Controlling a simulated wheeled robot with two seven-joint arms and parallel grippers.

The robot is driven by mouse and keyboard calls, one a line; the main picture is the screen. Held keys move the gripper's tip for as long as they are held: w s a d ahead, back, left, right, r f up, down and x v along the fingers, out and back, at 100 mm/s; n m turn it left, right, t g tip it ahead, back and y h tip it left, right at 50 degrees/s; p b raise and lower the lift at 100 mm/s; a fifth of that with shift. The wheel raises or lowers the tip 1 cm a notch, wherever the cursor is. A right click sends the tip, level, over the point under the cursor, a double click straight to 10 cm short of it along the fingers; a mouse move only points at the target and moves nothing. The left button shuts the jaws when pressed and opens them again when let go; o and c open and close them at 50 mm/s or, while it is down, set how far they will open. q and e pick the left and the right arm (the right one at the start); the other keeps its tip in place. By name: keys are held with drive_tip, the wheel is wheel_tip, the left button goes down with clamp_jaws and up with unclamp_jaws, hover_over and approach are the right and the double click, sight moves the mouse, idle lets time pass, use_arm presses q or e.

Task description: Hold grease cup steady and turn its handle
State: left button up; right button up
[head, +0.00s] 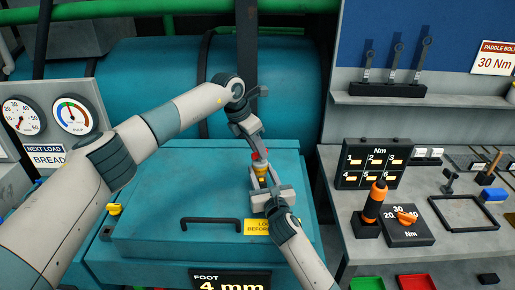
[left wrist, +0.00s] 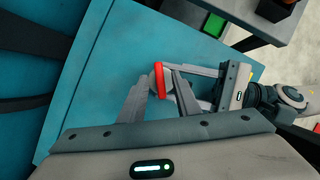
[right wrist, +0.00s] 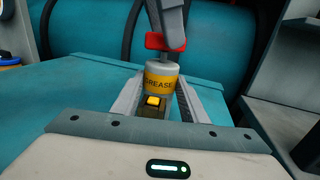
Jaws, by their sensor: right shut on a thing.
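The grease cup (head: 261,171) stands on the teal machine's top, with a grey body and a yellow band. The band reads GREASE in the right wrist view (right wrist: 161,83). My right gripper (right wrist: 160,95) is shut on the cup's body, a finger on each side. The red handle (left wrist: 159,80) sits on top of the cup; it also shows in the right wrist view (right wrist: 155,41). My left gripper (left wrist: 160,82) reaches down from above, its fingers apart on either side of the handle. Part of the handle is hidden by the left fingers.
The teal machine lid (head: 160,235) has a black bar handle (head: 211,220) and a yellow label. On the right, a grey bench (head: 360,255) holds an orange-handled tool (head: 374,201), a torque box (head: 408,236) and a black frame. A dark vertical post stands behind my left gripper.

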use_arm(q)
drive_tip(key=v, duration=1.2)
use_arm(e)
drive_tip(key=o, duration=1.4)
use_arm(q)
drive_tip(key=shift+w, duration=0.1)
use_arm(e)
drive_tip(key=shift+s, duration=0.1)
drive_tip(key=v, duration=1.1)
drive_tip(key=shift+s+d, duration=0.2)
drive_tip(key=shift+s, duration=0.2)
use_arm(q)
drive_tip(key=shift+d+f, duration=0.1)
use_arm(e)
drive_tip(key=shift+f, duration=0.1)
